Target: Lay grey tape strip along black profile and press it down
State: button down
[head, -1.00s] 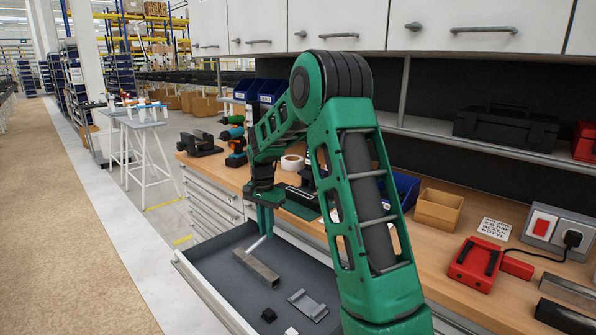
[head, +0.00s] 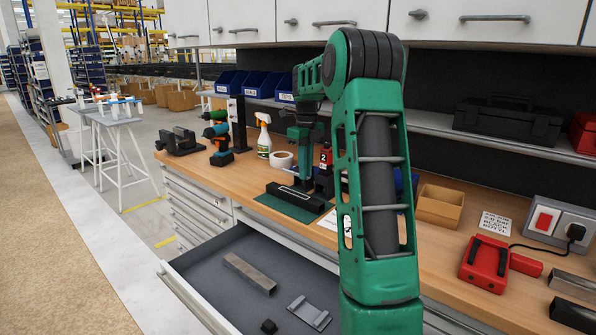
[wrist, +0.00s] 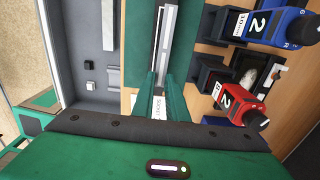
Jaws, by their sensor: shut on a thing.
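The black profile (head: 316,206) lies on a green mat (head: 270,206) on the workbench. The profile also shows in the wrist view (wrist: 155,50), running up and away from my fingers. The grey tape strip (wrist: 164,28) shows as a pale narrow band along the profile's top. My gripper (head: 304,184) points down over the profile. In the wrist view my green fingers (wrist: 157,84) are shut on the near end of the strip. Whether the strip touches the profile along its whole length cannot be told.
An open drawer (head: 215,290) below holds a metal bar (head: 249,273) and a grey bracket (head: 309,312). A tape roll (head: 281,161) and spray bottle (head: 264,137) stand behind the mat.

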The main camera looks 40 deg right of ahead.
aim_at(304, 197)
jog(key=shift+w+a, duration=0.15)
jog(key=shift+a, duration=0.05)
jog(key=shift+f, duration=1.8)
jog(key=shift+f, duration=0.15)
jog(key=shift+f, duration=0.95)
jog(key=shift+f, duration=0.2)
dwell(0.4)
jog(key=shift+f, duration=0.4)
dwell(0.6)
